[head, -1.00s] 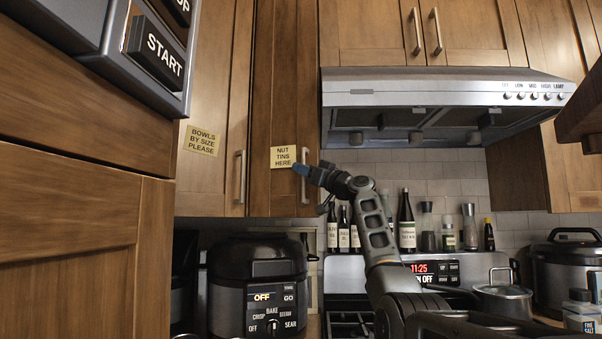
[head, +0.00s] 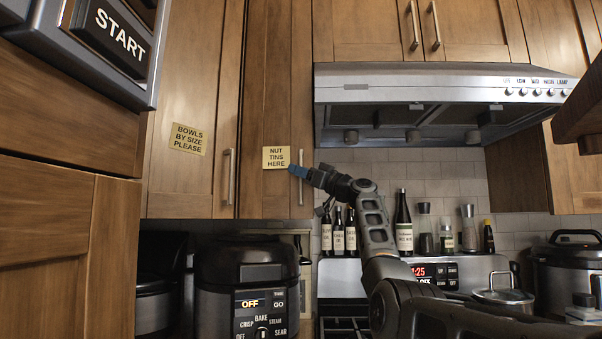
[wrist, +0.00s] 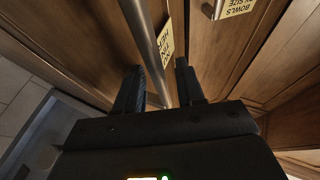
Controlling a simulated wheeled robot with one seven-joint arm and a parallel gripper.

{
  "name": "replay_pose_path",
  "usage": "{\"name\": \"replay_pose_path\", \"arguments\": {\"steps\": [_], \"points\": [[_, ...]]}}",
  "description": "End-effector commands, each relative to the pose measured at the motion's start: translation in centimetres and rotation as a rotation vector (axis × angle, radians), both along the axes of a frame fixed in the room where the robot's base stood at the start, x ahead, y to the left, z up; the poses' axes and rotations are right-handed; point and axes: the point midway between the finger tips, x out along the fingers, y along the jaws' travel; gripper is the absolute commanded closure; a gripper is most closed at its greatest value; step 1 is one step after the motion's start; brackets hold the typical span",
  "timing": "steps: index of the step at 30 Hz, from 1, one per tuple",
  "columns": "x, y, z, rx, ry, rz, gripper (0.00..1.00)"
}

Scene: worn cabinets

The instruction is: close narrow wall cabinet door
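The narrow wall cabinet door (head: 278,95) carries a yellow "NUT TINS HERE" note (head: 276,158) and a vertical bar handle (head: 301,197) at its right side. It looks flush or nearly so; I cannot tell whether a small gap remains. My gripper (head: 297,171) is in front of the door, beside the handle and just right of the note. In the wrist view the gripper's two fingers (wrist: 160,85) are apart. The handle (wrist: 146,38) runs down toward the space between them, and nothing is clearly gripped. Contact with the door cannot be told.
A wider cabinet door with a "BOWLS BY SIZE PLEASE" note (head: 187,139) is on the left. A range hood (head: 420,100) is at the upper right. Bottles (head: 404,225) and a black cooker (head: 245,285) stand below. A near wooden cabinet (head: 60,220) fills the left.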

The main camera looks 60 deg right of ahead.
Motion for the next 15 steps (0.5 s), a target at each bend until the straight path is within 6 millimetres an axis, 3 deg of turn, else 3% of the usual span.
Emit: {"name": "replay_pose_path", "arguments": {"steps": [5, 15], "points": [[-0.5, -0.1, -0.3, -0.001, 0.000, 0.000, 0.62], [-5.3, -0.4, -2.4, -0.001, -0.001, -0.003, 0.62]]}}
